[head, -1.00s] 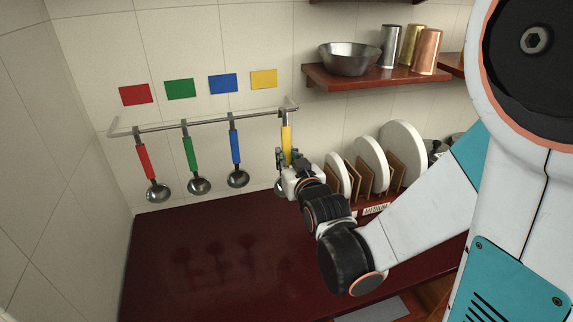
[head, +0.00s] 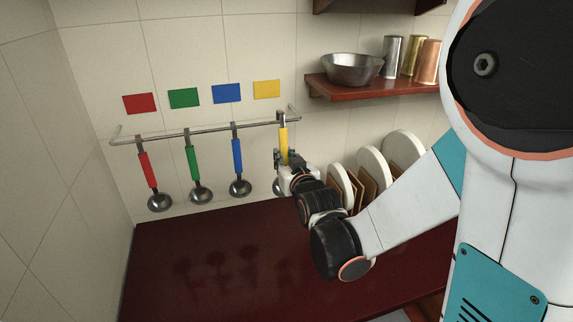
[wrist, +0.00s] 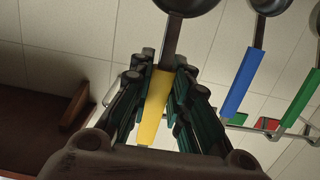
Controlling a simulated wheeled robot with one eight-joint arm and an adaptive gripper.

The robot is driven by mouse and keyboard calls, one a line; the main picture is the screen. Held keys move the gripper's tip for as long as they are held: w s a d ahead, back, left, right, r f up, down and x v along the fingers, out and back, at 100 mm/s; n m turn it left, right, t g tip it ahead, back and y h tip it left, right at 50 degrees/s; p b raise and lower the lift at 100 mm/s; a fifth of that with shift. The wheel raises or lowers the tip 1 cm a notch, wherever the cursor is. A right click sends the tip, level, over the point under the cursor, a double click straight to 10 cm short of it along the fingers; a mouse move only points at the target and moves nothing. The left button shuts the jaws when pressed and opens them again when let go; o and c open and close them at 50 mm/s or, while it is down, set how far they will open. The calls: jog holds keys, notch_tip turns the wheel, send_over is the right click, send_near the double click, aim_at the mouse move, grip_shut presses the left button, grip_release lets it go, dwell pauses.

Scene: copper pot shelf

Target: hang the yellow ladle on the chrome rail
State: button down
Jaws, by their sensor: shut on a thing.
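The yellow ladle (head: 283,138) is upright at the right end of the chrome rail (head: 206,130). Its dark hook overlaps the rail in the head view; I cannot tell whether it bears on it. My gripper (head: 281,160) is shut on the yellow handle, and its body partly hides the bowl. In the wrist view my gripper (wrist: 157,100) has its fingers on both sides of the yellow handle (wrist: 154,105), and part of the dark bowl shows at the top edge.
Red (head: 149,170), green (head: 193,155) and blue (head: 236,157) ladles hang left of it. Matching coloured cards are on the wall above. White plates (head: 376,168) in a wooden rack stand close right of my gripper. A shelf (head: 372,88) with a bowl and cups is above right.

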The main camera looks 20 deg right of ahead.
jog(key=shift+w, duration=1.55)
jog(key=shift+f+b, duration=1.55)
jog(key=shift+b, duration=0.1)
jog(key=c, duration=1.4)
grip_release()
jog(key=shift+c, duration=0.2)
